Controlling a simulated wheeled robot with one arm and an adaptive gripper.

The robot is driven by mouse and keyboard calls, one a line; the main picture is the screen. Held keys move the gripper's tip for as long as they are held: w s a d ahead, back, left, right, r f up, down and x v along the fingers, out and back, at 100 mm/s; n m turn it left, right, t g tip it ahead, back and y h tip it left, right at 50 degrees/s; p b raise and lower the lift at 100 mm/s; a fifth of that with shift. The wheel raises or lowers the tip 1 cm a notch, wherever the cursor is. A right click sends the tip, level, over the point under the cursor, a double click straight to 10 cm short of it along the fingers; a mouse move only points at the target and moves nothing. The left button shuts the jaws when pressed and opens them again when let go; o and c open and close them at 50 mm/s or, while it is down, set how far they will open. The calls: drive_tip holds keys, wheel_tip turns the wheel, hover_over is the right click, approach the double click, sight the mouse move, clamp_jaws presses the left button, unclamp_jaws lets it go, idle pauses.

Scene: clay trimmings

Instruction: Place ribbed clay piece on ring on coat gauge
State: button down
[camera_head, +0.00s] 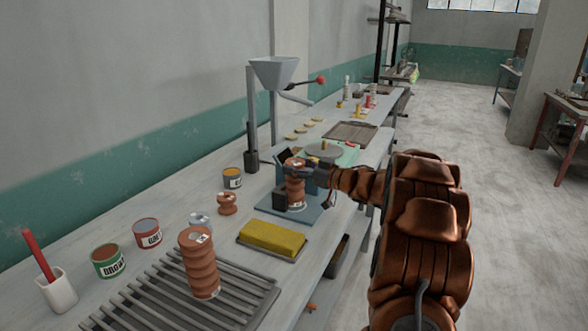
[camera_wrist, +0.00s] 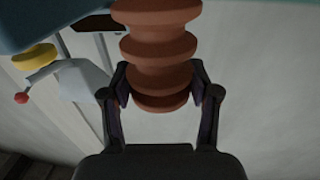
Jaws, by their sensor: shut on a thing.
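My gripper (camera_head: 309,172) is shut on a ribbed terracotta clay piece (camera_head: 295,192), which also fills the upper middle of the wrist view (camera_wrist: 160,45). The gripper's fingers (camera_wrist: 162,88) are on either side of the piece near one end. The piece is upright over the blue-grey base of the coat gauge (camera_head: 270,208), close to the gauge's dark block. The ring is hidden in both views, and I cannot tell whether the piece touches it.
A taller ribbed clay piece (camera_head: 199,265) stands on a slatted rack (camera_head: 150,308). A small ribbed piece (camera_head: 227,204), a yellow sponge-like block (camera_head: 271,239) and paint cans (camera_head: 148,233) are nearby. A funnel stand (camera_head: 273,72) rises behind the gauge.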

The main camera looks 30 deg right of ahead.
drive_tip(key=shift+w+a+f, duration=0.1)
drive_tip(key=shift+w+f, duration=0.25)
drive_tip(key=shift+f, duration=0.1)
drive_tip(key=shift+c, duration=1.3)
unclamp_jaws()
drive_tip(key=shift+a, duration=0.1)
drive_tip(key=shift+s, duration=0.1)
drive_tip(key=v, duration=1.2)
drive_tip(key=shift+b, duration=0.45)
